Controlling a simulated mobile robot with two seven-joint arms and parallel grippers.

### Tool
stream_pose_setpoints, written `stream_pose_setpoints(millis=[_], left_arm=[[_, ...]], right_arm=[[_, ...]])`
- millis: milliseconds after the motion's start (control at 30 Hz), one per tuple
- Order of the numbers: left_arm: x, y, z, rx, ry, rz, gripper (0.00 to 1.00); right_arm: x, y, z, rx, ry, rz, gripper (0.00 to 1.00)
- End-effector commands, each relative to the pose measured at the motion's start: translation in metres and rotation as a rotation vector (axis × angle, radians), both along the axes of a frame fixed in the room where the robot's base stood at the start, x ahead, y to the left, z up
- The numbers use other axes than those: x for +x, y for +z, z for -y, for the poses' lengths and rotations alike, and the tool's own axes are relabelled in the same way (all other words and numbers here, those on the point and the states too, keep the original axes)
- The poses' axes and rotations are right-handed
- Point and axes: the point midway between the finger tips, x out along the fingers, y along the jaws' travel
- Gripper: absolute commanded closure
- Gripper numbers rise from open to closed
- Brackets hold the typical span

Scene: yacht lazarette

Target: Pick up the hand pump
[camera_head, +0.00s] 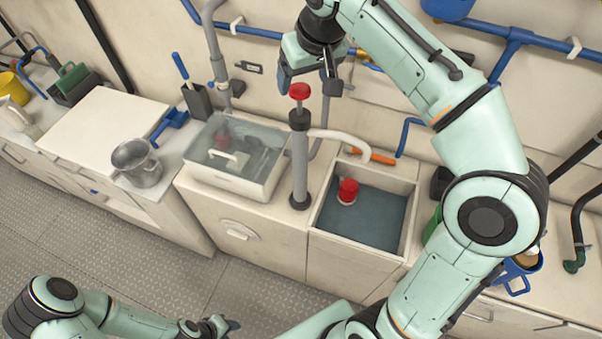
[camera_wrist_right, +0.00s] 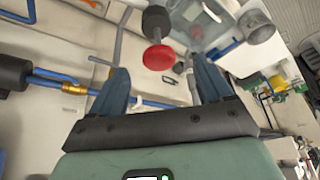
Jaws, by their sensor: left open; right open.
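The hand pump (camera_head: 299,165) stands upright on the counter beside a sink basin, a grey tube with black collars, a red knob on top and a pale curved spout. Its red knob (camera_wrist_right: 159,57) shows between the fingertips in the right wrist view. My right gripper (camera_head: 310,87) is open at the knob's height in the picture, its fingers to either side of the knob; contact cannot be seen. My left gripper (camera_head: 228,325) is low at the bottom edge, open and empty, away from the pump.
A clear-lidded bin (camera_head: 262,183) stands close left of the pump. The basin (camera_head: 410,225) to its right holds dark water and a red-topped float (camera_head: 347,191). A metal pot (camera_head: 138,163) sits further left. Blue pipes (camera_head: 262,34) run along the wall behind my right arm.

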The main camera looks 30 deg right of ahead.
Motion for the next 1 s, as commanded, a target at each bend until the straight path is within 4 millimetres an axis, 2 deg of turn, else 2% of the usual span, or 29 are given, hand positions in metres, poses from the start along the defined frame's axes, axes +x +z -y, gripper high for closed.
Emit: stream_pose_setpoints(millis=[33,100,333,600,700,933,1000], left_arm=[[-0.006,-0.006,0.0,0.0,0.0,-0.008,0.57],[-0.009,-0.008,0.0,0.0,0.0,-0.01,0.57],[-0.011,-0.01,0.0,0.0,0.0,-0.011,0.57],[-0.017,-0.016,0.0,0.0,0.0,-0.018,0.57],[-0.018,-0.016,0.0,0.0,0.0,-0.019,0.57],[-0.017,-0.016,0.0,0.0,0.0,-0.019,0.57],[-0.017,-0.016,0.0,0.0,0.0,-0.019,0.57]], right_arm=[[0.002,-0.013,0.001,0.0,-0.001,-0.008,0.21],[0.006,-0.022,0.001,0.0,-0.001,-0.007,0.21],[0.014,-0.036,0.002,0.001,-0.001,-0.003,0.21],[0.029,-0.071,0.005,0.001,-0.001,-0.005,0.21],[0.031,-0.077,0.005,0.001,-0.001,-0.003,0.21],[0.032,-0.077,0.005,0.0,0.0,-0.001,0.21],[0.032,-0.077,0.005,0.0,0.0,-0.001,0.44]])
